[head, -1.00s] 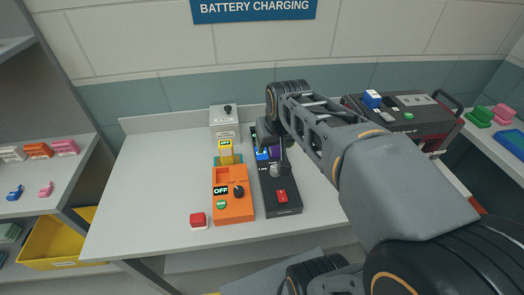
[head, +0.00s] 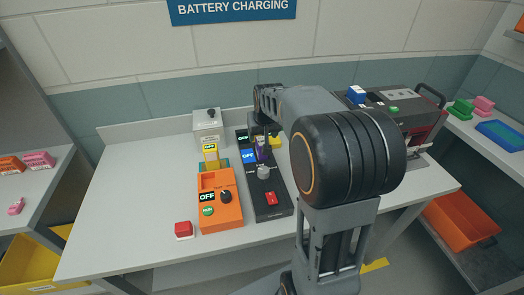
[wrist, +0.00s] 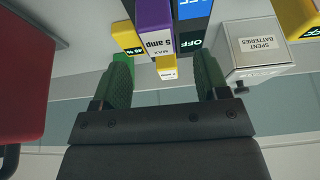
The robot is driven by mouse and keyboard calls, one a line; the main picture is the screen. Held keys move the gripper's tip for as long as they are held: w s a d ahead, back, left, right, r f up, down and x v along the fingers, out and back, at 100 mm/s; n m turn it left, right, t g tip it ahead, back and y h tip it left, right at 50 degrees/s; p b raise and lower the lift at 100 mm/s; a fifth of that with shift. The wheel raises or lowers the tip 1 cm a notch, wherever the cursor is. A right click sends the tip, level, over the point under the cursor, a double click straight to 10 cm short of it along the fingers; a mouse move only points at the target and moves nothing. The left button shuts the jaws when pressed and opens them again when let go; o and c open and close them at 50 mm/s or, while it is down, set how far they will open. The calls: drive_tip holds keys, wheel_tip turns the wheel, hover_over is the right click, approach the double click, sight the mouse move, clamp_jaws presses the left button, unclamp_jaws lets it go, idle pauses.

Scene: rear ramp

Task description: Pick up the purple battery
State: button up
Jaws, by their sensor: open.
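The purple battery (head: 262,150) stands at the black charger (head: 268,196), partly hidden by my gripper and arm in the head view. In the wrist view the purple battery (wrist: 155,28) has a white label reading "MAX 5 amp". My gripper (wrist: 163,58) is open, with its two green-padded fingers on either side of the battery in the picture. I see no contact. In the head view my gripper is mostly hidden behind my own arm.
An orange charger (head: 219,212) with a yellow battery (head: 211,155) stands left of the black one. A spent-batteries box (head: 208,130) is behind it. A red button (head: 183,230) is at the front. A dark machine (head: 400,115) stands right. The table's left side is clear.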

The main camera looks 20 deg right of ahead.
sight(262, 140)
drive_tip(key=shift+x, duration=2.6)
drive_tip(key=shift+s+f, duration=0.1)
drive_tip(key=shift+s, duration=0.05)
drive_tip(key=c, duration=1.2)
drive_tip(key=shift+r, duration=0.2)
